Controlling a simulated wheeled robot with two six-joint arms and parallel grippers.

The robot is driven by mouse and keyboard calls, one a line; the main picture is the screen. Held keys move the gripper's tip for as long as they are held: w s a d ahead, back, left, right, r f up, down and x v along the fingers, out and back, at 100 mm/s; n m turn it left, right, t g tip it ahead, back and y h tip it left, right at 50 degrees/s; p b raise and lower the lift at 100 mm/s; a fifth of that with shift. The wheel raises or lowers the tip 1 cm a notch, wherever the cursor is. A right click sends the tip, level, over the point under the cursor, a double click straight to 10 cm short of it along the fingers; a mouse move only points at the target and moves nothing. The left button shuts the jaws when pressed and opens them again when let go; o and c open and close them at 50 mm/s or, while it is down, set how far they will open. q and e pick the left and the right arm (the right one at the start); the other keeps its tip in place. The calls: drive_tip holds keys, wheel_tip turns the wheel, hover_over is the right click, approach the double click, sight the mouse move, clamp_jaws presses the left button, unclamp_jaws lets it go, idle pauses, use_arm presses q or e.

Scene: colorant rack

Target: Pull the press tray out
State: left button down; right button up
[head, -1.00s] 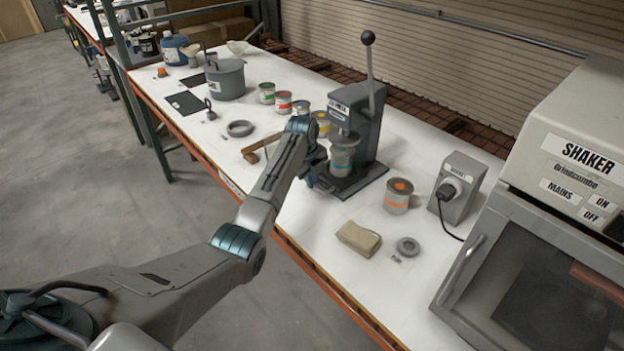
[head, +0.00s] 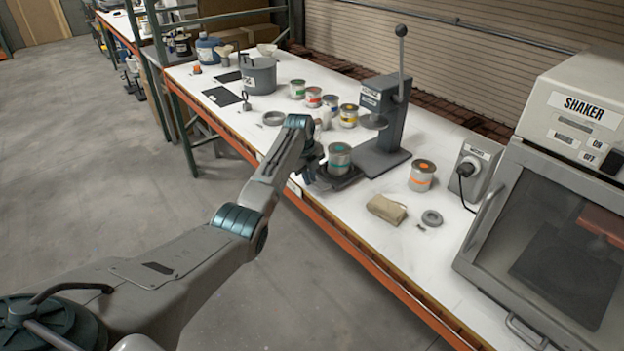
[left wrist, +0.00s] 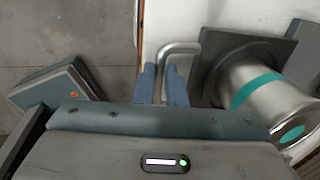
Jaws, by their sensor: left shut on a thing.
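The press (head: 384,112) is a grey column with a tall lever and a round plate, standing on the bench. Its dark tray (head: 334,180) is out in front of the press, toward the bench's front edge. A can with a teal band (head: 340,160) stands upright on the tray. In the left wrist view the tray (left wrist: 282,45) has a metal loop handle (left wrist: 182,47), and the can (left wrist: 262,95) shows beside it. My left gripper (left wrist: 165,72) is shut on this handle; in the head view the gripper (head: 308,175) is partly hidden by my arm. My right gripper is not seen.
An orange-banded can (head: 422,175), a tan cloth (head: 386,209) and a grey ring (head: 432,218) lie right of the press. The shaker (head: 555,200) stands at the far right. Several cans and a grey pot (head: 259,78) stand behind left. The bench's orange edge (head: 345,240) is close.

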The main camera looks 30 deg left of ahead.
use_arm(q)
drive_tip(key=shift+s+a+r, duration=0.15)
drive_tip(key=shift+r, duration=0.05)
drive_tip(key=c, duration=1.5)
unclamp_jaws()
drive_tip(key=shift+c, duration=0.2)
drive_tip(key=shift+o, duration=0.3)
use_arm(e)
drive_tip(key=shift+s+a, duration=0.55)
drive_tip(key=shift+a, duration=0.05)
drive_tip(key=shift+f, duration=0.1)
use_arm(q)
drive_tip(key=shift+r, duration=0.2)
wheel_tip(320, 180, up, 10)
drive_tip(key=s+b, duration=0.2)
drive_tip(key=b, duration=0.1)
drive_tip(key=shift+a, duration=0.25)
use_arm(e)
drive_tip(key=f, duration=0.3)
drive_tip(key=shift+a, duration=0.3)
